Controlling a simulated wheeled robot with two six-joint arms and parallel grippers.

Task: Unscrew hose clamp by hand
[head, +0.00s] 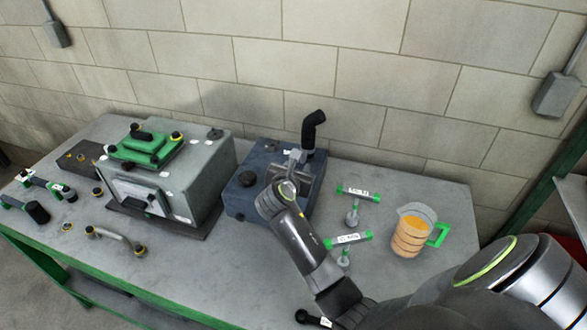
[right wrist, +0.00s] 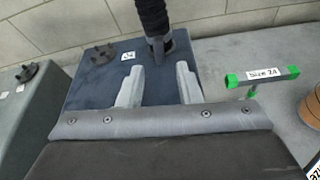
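A black bent hose (head: 314,128) rises from the back right of a dark blue box (head: 242,198) on the bench. In the right wrist view the hose (right wrist: 152,14) ends low at a grey collar (right wrist: 160,44), which may be the hose clamp; its screw cannot be made out. My right gripper (head: 294,157) is above the box, close to the hose's foot. In the right wrist view its two pale fingers (right wrist: 158,72) are apart with nothing between them, and the collar lies just beyond the tips. My left gripper is not in view.
A grey engine block (head: 205,180) with a green cover (head: 147,148) stands left of the box. Green-handled tools (head: 348,238) and a jug of orange liquid (head: 409,238) lie to the right. A block wall is close behind.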

